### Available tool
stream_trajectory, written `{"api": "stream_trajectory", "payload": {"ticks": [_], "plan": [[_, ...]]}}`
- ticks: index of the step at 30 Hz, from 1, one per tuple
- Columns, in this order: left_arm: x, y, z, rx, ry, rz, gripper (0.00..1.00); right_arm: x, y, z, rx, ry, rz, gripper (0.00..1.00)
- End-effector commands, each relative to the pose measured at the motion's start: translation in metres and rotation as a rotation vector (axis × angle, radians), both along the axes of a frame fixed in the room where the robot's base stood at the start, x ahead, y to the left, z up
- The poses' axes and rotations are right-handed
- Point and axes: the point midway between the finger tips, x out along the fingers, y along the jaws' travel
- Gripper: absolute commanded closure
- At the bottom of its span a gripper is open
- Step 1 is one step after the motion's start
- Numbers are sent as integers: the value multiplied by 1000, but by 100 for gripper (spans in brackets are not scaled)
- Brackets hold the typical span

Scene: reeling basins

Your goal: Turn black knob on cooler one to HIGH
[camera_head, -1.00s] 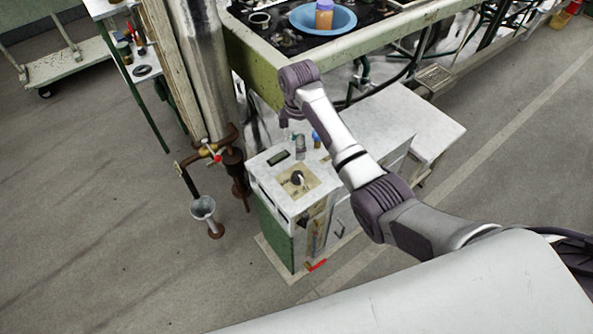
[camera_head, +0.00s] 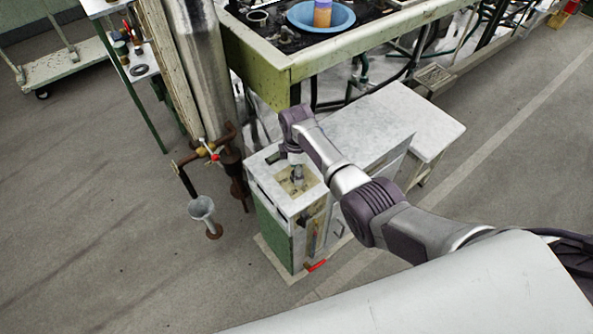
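The cooler (camera_head: 262,173) is a white-topped cabinet with a green side, standing at the middle of the head view. A yellowish dial plate (camera_head: 284,174) lies on its top. My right gripper (camera_head: 298,181) comes down from the wrist over this plate, right at the knob's place. It hides the black knob almost wholly, and I cannot tell whether the fingers touch it. The fingers are too small and dark to tell open from shut. The plate's lettering is not readable. My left gripper is not in view.
A green-edged workbench (camera_head: 262,65) with a blue bowl (camera_head: 320,15) stands behind the cooler. A pipe with valves (camera_head: 212,150) and a grey funnel (camera_head: 201,208) are at its left. A white-topped low table (camera_head: 437,125) adjoins at the right.

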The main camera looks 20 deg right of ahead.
Motion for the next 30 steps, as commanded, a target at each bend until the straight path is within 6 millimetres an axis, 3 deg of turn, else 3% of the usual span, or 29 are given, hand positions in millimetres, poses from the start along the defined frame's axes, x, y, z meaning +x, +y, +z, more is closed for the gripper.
{"api": "stream_trajectory", "payload": {"ticks": [7,18,30], "plan": [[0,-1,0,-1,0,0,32,0,0,0,0,-1,0,40],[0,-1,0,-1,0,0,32,0,0,0,0,0,-1,100],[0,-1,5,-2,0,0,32,0,0,1,0,2,-80,100]]}}
